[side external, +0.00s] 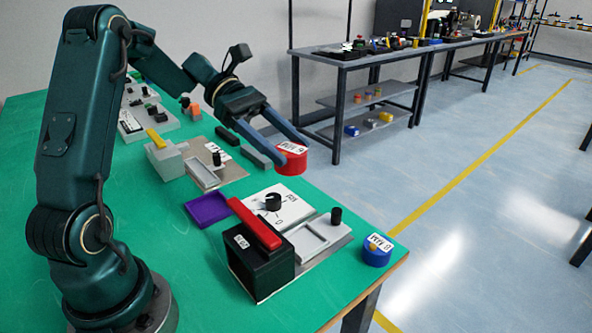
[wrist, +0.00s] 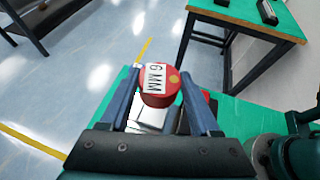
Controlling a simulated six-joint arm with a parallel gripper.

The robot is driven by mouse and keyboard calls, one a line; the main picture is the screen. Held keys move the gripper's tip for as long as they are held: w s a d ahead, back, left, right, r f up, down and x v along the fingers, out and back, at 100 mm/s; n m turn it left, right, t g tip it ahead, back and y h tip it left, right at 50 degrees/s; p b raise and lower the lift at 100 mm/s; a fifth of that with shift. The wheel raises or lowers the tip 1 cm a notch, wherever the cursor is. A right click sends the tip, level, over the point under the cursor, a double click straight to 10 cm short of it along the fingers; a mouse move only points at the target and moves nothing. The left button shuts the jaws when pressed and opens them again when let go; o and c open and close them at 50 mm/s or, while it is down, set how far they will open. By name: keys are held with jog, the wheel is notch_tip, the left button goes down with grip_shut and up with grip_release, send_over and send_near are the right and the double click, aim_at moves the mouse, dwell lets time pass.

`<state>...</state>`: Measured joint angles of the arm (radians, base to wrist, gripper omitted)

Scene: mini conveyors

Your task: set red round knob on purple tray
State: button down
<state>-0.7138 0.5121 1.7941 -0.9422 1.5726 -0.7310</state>
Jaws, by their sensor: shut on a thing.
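The red round knob (side external: 290,157) has a white label on it. My gripper (side external: 289,147) is shut on the red knob and holds it raised near the table's right edge. In the wrist view the red knob (wrist: 160,84) sits between the two fingers, with its label and a small orange dot facing the camera. The purple tray (side external: 208,208) lies flat and empty on the green table, left of the knob and lower in the side view. I cannot make out the purple tray in the wrist view.
A black block with a red bar (side external: 255,224) stands beside the purple tray. A white plate with a black dial (side external: 272,202) and a blue round knob (side external: 377,250) are close by.

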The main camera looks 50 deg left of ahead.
aim_at(299, 238)
notch_tip(299, 238, down, 6)
jog(key=w+d+m+g, duration=0.1)
jog(key=d+m+g, duration=0.1)
jog(key=m+g, duration=0.1)
jog(key=shift+w+d, duration=0.2)
jog(key=shift+d, duration=0.1)
jog(key=shift+f, duration=4.75)
jog(key=shift+f, duration=0.15)
jog(key=shift+f, duration=0.1)
jog(key=shift+c, duration=0.6)
grip_release()
